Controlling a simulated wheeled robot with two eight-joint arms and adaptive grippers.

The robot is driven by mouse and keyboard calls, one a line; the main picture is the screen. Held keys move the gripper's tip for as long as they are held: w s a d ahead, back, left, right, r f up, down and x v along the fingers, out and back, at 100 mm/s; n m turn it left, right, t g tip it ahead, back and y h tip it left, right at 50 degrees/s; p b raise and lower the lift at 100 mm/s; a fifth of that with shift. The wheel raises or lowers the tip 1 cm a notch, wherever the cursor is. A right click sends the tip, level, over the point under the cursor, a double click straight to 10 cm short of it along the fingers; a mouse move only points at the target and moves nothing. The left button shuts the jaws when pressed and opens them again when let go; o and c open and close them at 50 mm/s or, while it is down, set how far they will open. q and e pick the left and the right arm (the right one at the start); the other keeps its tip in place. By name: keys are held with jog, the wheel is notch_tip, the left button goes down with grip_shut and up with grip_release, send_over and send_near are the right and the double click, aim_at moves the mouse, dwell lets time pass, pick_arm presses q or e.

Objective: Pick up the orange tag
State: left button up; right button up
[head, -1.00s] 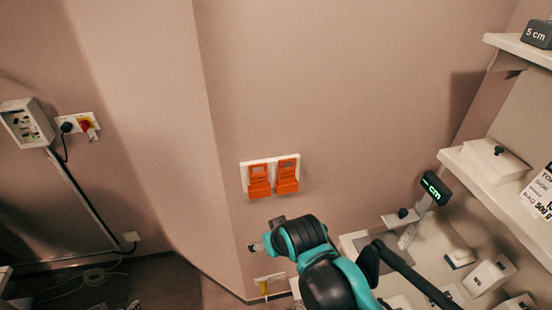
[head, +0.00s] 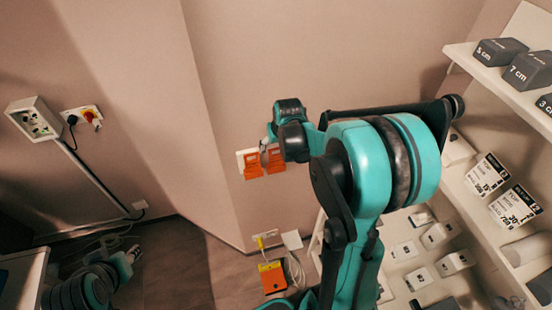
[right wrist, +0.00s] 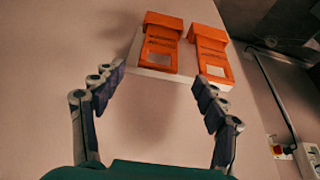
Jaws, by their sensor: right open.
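Two orange tags hang side by side on a white wall plate (right wrist: 150,72). In the head view the left tag (head: 252,168) shows plainly; the right tag (head: 275,161) is partly behind my right gripper (head: 267,145). In the right wrist view one tag (right wrist: 160,45) is left of the middle and the other (right wrist: 212,52) is right of it. My right gripper's fingers (right wrist: 158,80) are spread and empty, just short of the plate and tags. My left arm shows at the lower left, with its gripper (head: 129,257) small and its jaws unclear.
An orange box (head: 272,277) with cables sits low by the wall. A wall box (head: 34,119) and a red-yellow switch (head: 90,116) are at left. Shelves with grey blocks (head: 499,51) and labels stand at right. The wall around the plate is clear.

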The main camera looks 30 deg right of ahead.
aim_at(276, 149)
jog(key=x, duration=0.5)
jog(key=shift+w+d+f, duration=0.2)
jog(key=shift+f, duration=0.05)
jog(key=shift+s, duration=0.1)
jog(key=c, duration=1.1)
jog(key=shift+r, duration=0.15)
